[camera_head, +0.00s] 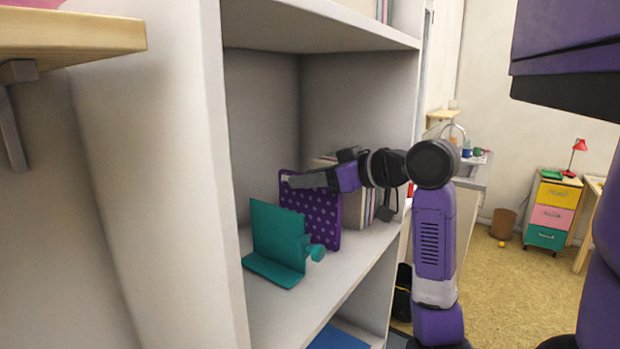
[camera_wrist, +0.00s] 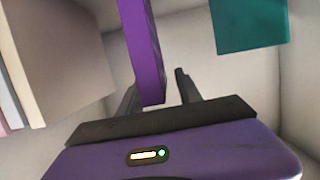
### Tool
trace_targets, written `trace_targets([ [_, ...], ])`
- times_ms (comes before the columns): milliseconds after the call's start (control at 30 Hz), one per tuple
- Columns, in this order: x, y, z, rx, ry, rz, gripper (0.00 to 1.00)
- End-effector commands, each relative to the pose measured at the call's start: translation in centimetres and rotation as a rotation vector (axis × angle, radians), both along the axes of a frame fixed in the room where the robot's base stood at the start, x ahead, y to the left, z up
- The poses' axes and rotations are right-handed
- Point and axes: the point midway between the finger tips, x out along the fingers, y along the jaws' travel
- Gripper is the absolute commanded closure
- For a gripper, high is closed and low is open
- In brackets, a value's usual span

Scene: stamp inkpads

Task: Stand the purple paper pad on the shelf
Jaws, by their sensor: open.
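The purple paper pad (camera_head: 315,212), with pale dots, stands upright on the shelf (camera_head: 318,288), between the teal bookend and the books. My gripper (camera_head: 290,180) is at the pad's upper part and hides some of it. In the wrist view, the edge of the purple pad (camera_wrist: 142,45) lies between the two dark fingers of my gripper (camera_wrist: 157,82). The fingers are spread, with a clear gap on the right-hand side. Whether the left finger touches the pad is hard to tell.
A teal bookend (camera_head: 276,240) with a round knob stands in front of the pad; its plate also shows in the wrist view (camera_wrist: 248,24). Several books (camera_head: 356,208) stand behind the pad. A white side panel (camera_head: 175,190) bounds the shelf.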

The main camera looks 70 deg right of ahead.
Motion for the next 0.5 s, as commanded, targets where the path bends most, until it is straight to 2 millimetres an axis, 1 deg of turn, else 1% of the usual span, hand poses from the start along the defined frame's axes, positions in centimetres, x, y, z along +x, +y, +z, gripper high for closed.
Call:
trace_targets([
  [167,-1.7,0.3,0.5,-0.004,-0.003,-0.003,0.58],
  [400,-5.3,1.2,1.7,-0.004,-0.003,-0.003,0.58],
  [500,-6.4,1.5,2.1,-0.004,-0.003,-0.002,0.58],
])
